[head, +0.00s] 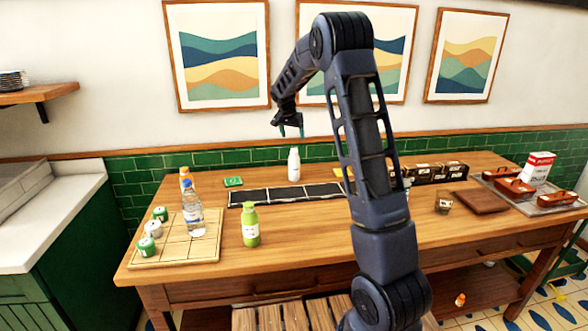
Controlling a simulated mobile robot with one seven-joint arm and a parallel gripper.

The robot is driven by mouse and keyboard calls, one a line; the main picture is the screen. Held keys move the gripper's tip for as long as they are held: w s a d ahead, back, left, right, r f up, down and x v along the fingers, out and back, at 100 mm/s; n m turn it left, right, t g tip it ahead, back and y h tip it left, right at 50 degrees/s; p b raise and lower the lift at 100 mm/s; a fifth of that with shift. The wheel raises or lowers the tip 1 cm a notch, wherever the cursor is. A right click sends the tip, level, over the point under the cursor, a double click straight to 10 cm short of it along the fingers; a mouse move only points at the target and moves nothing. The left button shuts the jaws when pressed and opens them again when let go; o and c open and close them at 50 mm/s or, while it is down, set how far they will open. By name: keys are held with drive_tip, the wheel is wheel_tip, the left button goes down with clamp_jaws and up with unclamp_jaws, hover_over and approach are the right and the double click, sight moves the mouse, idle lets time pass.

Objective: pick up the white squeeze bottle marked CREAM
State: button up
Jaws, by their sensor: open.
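A white bottle (294,166) stands upright at the back of the wooden table, at the far edge of a black segmented mat (262,196). Its marking is too small to read. My gripper (290,131) is open and empty, fingers pointing down, in the air above the white bottle in the picture and apart from it. How far it is from the bottle in depth I cannot tell.
A green bottle (250,226) stands in front of the mat. A clear water bottle (193,209) and several cans stand on a wooden board (205,247) at left.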

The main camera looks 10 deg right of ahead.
sight(293, 150)
drive_tip(key=x, duration=0.4)
drive_tip(key=a+x, duration=0.1)
drive_tip(key=x, duration=0.3)
drive_tip(key=w+x, duration=0.1)
drive_tip(key=x, duration=0.4)
drive_tip(key=shift+w+a+f, duration=0.1)
drive_tip(key=shift+a, duration=0.1)
drive_tip(key=c, duration=1.6)
